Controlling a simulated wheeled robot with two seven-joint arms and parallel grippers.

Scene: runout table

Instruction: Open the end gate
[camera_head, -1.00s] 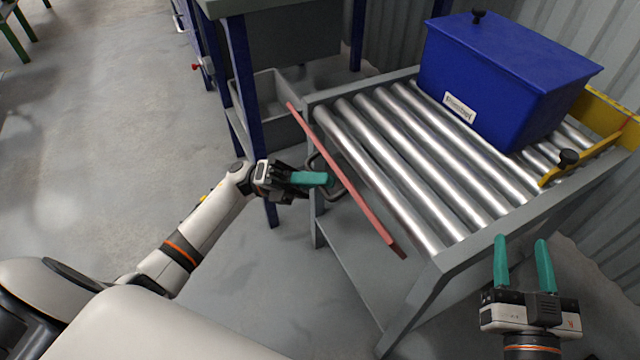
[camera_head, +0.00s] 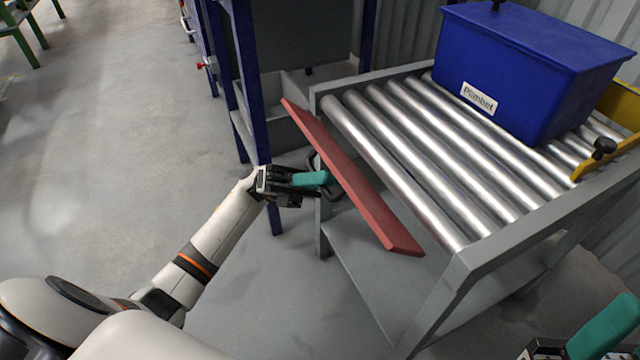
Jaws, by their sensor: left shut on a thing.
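The end gate is a red board (camera_head: 350,178) across the near left end of the roller table (camera_head: 480,262). It is tilted outward, with its broad face showing and its upper edge leaning away from the rollers. A dark handle (camera_head: 334,190) sits on its outer side. My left gripper (camera_head: 325,178) is shut on the handle, its teal fingers around it; the exact grip is partly hidden. My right gripper (camera_head: 600,335) is cut off at the lower right corner, with one teal finger showing, so its opening cannot be judged.
A blue-legged bench (camera_head: 243,80) stands close behind my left gripper.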

